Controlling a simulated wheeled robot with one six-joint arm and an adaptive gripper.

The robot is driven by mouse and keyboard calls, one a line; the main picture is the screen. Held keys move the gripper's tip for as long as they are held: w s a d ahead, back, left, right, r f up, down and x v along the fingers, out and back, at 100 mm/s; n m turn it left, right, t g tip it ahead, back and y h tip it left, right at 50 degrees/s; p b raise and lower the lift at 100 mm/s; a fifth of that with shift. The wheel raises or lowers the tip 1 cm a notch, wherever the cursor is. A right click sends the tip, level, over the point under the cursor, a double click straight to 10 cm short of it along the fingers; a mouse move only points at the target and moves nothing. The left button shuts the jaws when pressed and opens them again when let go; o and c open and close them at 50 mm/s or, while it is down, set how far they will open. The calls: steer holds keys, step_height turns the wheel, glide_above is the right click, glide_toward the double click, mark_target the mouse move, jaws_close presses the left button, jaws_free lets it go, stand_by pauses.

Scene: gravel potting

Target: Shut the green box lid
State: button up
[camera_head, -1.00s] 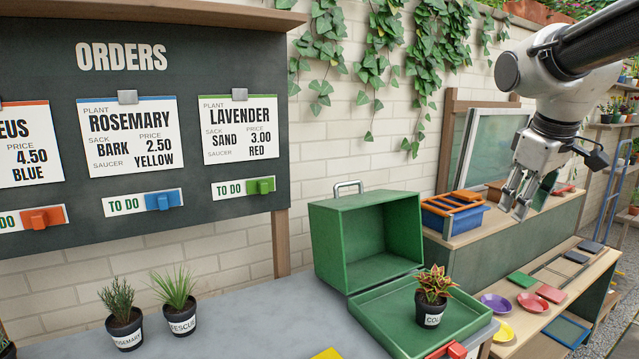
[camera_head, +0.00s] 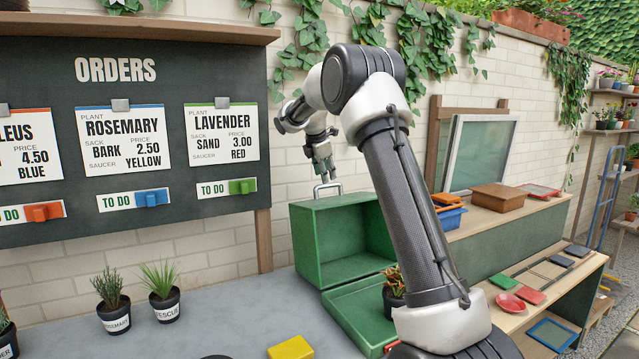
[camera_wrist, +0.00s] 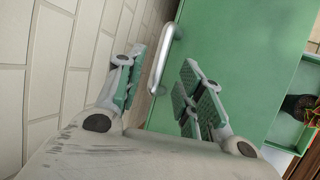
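The green box stands open on the grey table, with its deep lid (camera_head: 335,240) upright at the back. Its shallow base (camera_head: 350,315) lies flat in front and is partly hidden by my arm. A metal handle (camera_head: 325,188) sits on top of the lid; it also shows in the wrist view (camera_wrist: 163,62). My gripper (camera_head: 322,178) points down just above the handle. In the wrist view, my gripper (camera_wrist: 165,75) has its fingers apart, one on each side of the handle, with visible gaps. A potted plant (camera_head: 393,285) stands in the base, half hidden by my arm.
Two potted herbs (camera_head: 112,300) (camera_head: 164,292) and a yellow block (camera_head: 290,348) are on the table to the left. The orders board (camera_head: 130,130) and brick wall are close behind. A bench with a blue crate (camera_head: 450,216) is at right.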

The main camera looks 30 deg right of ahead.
mark_target(328, 186)
steer(key=x, duration=0.5)
steer(key=shift+d, duration=0.1)
jaws_close()
